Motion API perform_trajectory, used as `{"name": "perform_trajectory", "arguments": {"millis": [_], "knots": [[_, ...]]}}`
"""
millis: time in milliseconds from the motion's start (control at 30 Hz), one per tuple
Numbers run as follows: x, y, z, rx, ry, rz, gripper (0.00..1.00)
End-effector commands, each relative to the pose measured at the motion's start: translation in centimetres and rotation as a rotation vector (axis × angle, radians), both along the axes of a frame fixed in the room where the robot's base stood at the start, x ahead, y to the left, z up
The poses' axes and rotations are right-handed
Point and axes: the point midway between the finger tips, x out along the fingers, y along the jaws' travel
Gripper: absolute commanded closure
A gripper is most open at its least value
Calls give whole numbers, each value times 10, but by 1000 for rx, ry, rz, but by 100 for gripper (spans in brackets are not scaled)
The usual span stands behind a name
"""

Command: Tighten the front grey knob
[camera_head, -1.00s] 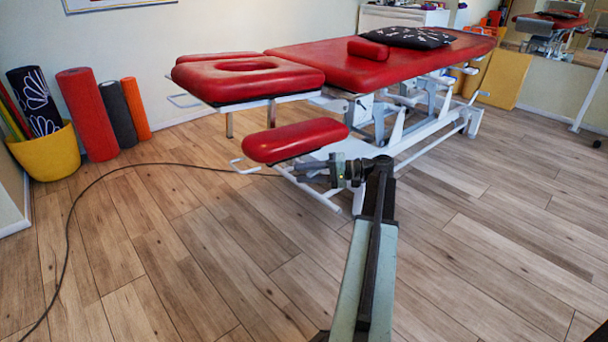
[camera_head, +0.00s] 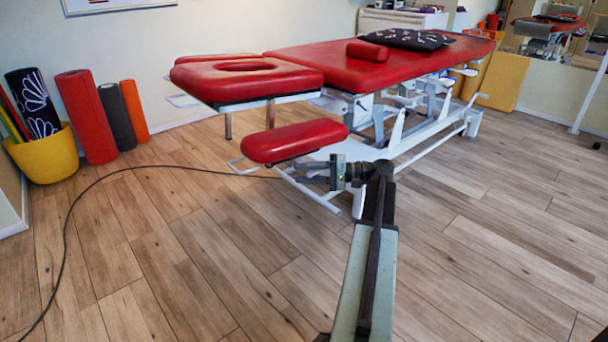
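The red treatment table (camera_head: 430,62) stands on a white frame, with its face-hole head section (camera_head: 245,80) at the left end. A red armrest pad (camera_head: 293,141) sits lower, in front of the frame. My arm reaches forward from the bottom of the view and bends left at its far end. My gripper (camera_head: 312,174) is below the armrest pad, near the white frame, pointing left. The grey knob cannot be made out; the area at my fingertips is small and dark. I cannot tell whether the fingers are apart or closed on something.
A dark cable (camera_head: 66,240) curves over the wooden floor on the left. A yellow bucket (camera_head: 46,155) and rolled mats (camera_head: 87,116) stand by the wall. A red bolster (camera_head: 367,50) and a dark pillow (camera_head: 407,39) lie on the table.

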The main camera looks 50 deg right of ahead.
Motion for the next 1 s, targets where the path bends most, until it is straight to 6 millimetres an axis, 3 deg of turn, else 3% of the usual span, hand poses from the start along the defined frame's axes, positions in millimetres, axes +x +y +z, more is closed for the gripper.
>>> {"name": "perform_trajectory", "arguments": {"millis": [267, 700, 1000], "knots": [[-1, -1, 0, -1, -1, 0, 65], [-54, -47, 5, 0, 0, 0, 65], [-59, -50, 5, 0, 0, 2, 65]]}}
